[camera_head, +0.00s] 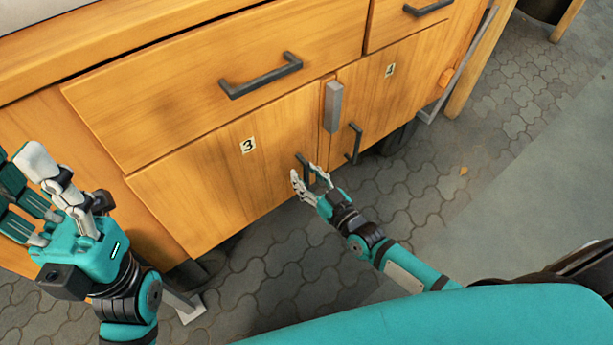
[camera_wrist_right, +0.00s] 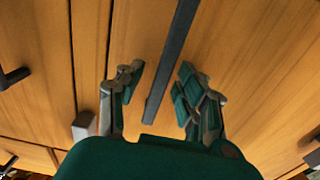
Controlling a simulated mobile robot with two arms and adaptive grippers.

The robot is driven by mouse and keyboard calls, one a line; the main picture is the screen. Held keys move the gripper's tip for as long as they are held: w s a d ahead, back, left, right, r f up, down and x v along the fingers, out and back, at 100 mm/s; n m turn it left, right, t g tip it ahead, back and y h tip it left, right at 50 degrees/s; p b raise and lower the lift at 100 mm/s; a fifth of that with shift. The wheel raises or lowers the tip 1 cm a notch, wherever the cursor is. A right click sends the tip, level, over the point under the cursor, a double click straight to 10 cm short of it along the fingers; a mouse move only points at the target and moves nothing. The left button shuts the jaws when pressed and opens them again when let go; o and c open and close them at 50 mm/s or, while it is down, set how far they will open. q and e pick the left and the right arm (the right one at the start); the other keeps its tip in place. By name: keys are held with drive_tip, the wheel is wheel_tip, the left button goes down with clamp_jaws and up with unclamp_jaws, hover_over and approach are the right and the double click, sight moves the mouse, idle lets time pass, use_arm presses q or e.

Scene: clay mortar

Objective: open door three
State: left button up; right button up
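Door three (camera_head: 215,190) is the wooden lower left door with a "3" label (camera_head: 248,145). It looks shut. Its dark bar handle (camera_head: 302,160) is near its right edge and also crosses the right wrist view (camera_wrist_right: 172,60). My right gripper (camera_head: 309,178) is at this handle. In the right wrist view its fingers (camera_wrist_right: 155,88) are apart, one on each side of the bar, with gaps to it. My left gripper (camera_head: 42,188) is at the far left, in front of the cabinet, with fingers spread and nothing seen between them.
Door four (camera_head: 390,100) with its handle (camera_head: 354,143) is to the right and looks shut. A grey metal block (camera_head: 333,106) sits at the seam between the doors. A drawer (camera_head: 220,85) with a dark handle (camera_head: 262,76) is above. Paved floor (camera_head: 420,190) is open in front.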

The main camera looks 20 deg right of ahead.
drive_tip(key=shift+c, duration=0.2)
clamp_jaws()
idle(0.6)
